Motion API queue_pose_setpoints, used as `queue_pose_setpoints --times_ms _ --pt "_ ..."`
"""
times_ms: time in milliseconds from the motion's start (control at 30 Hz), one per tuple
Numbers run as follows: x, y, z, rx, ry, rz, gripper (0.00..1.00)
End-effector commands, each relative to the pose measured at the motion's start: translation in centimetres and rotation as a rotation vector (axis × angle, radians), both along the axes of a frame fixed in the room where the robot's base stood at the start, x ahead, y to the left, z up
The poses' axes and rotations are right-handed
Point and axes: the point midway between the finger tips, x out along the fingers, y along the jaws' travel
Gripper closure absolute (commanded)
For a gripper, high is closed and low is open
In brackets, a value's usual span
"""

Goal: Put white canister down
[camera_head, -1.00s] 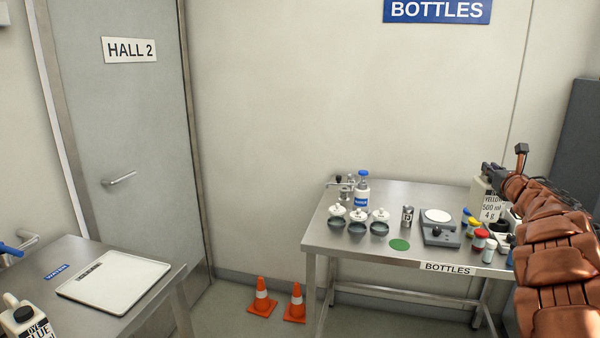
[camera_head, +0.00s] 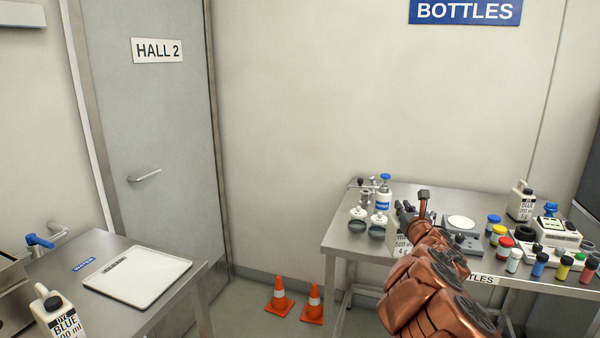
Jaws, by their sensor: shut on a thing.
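A white canister (camera_head: 401,244) with a black-printed label is in my gripper (camera_head: 406,213). My gripper is shut on it, near the front edge of the bottles table (camera_head: 342,243). My arm and gripper hide most of the canister, and I cannot tell whether its base touches the tabletop. Another white canister (camera_head: 521,203), labelled blue, stands at the back right of this table. A third white canister (camera_head: 60,314), labelled dye blue, is at the lower left by the water table (camera_head: 190,270).
A blue-capped bottle (camera_head: 383,199) and small dark bowls (camera_head: 357,225) stand left of my gripper. A scale (camera_head: 461,224) and several coloured jars (camera_head: 503,247) stand to its right. A white tray (camera_head: 140,277) lies on the water table. Two orange cones (camera_head: 279,298) stand on the floor.

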Motion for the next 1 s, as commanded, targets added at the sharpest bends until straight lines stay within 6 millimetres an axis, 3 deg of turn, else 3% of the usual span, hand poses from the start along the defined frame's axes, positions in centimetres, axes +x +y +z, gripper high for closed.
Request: queue_pose_setpoints --times_ms 133,500,800,1000 --pt "-0.7 3.8 -0.9 -0.003 0.000 0.011 1.00" --pt "-3.1 9.1 -1.5 -0.001 -0.001 0.005 1.00" --pt "-5.4 11.9 -0.3 0.000 -0.003 -0.009 1.00" --pt "-6.1 12.5 0.5 0.002 -0.003 -0.014 1.00"
